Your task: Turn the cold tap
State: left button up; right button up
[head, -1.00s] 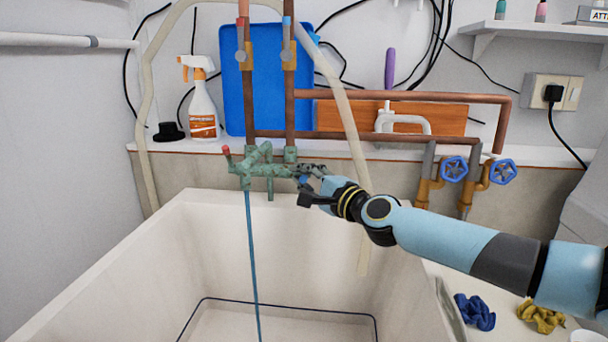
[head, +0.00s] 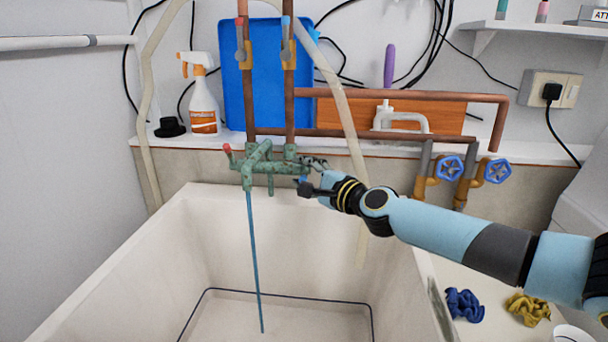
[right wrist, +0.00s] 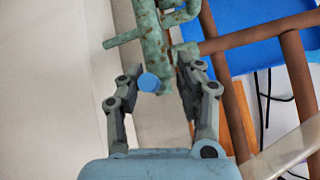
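The green, weathered tap (head: 258,162) is mounted at the back of the sink, with a red-tipped handle (head: 227,148) on its left. The blue-tipped cold handle (right wrist: 148,82) shows in the right wrist view between the fingers of my right gripper (right wrist: 155,88). The fingers are apart, the left one close to the blue tip and the right one beside the green body; whether either touches is unclear. In the head view my right gripper (head: 308,175) is at the tap's right end and partly hides the handle. A thin blue stream (head: 254,260) runs from the spout. My left gripper is not in view.
The white sink (head: 180,235) lies below the tap. Copper pipes (head: 400,96) and two blue valve wheels (head: 497,171) are to the right. A pale hose (head: 350,120) hangs behind my gripper. A spray bottle (head: 203,105) stands on the ledge at left.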

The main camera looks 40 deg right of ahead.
jog(key=s+a, duration=0.1)
jog(key=s, duration=1.1)
jog(key=shift+a+r, duration=0.15)
jog(key=shift+r, duration=0.1)
jog(key=shift+n+t, duration=0.6)
jog(key=w+b, duration=0.3)
jog(key=w, duration=0.1)
jog(key=w+b, duration=0.3)
jog(key=w, duration=0.1)
jog(key=w+d+f+b, duration=0.1)
jog(key=w+b, duration=0.3)
jog(key=shift+d+f, duration=0.1)
